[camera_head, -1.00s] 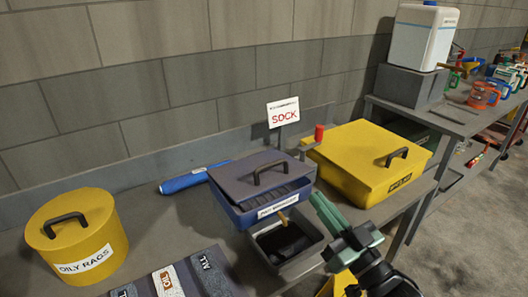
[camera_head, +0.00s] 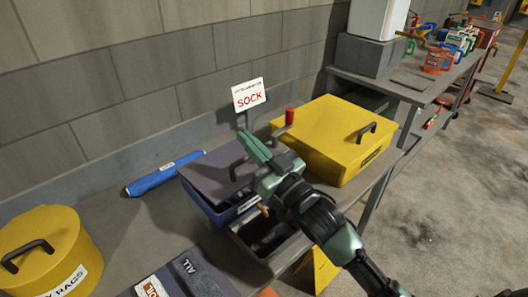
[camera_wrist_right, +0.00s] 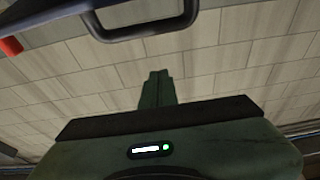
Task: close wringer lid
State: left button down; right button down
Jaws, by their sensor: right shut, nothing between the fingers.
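My right gripper (camera_head: 256,150) is shut and empty over the lid's right side, close to the handle. My left gripper is out of view.
A red-knobbed crank (camera_head: 289,118) and a yellow lidded box (camera_head: 325,130) stand to the right. A SOCK sign (camera_head: 249,94) is behind, a blue roll (camera_head: 163,173) to the left. A grey tray (camera_head: 245,240) sits in front, below my arm. A yellow rag can (camera_head: 38,250) is front left.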

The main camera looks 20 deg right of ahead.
jog(key=f, duration=0.3)
jog(key=shift+s+d+f, duration=0.1)
jog(key=shift+s+f, duration=0.2)
jog(key=shift+f, duration=0.3)
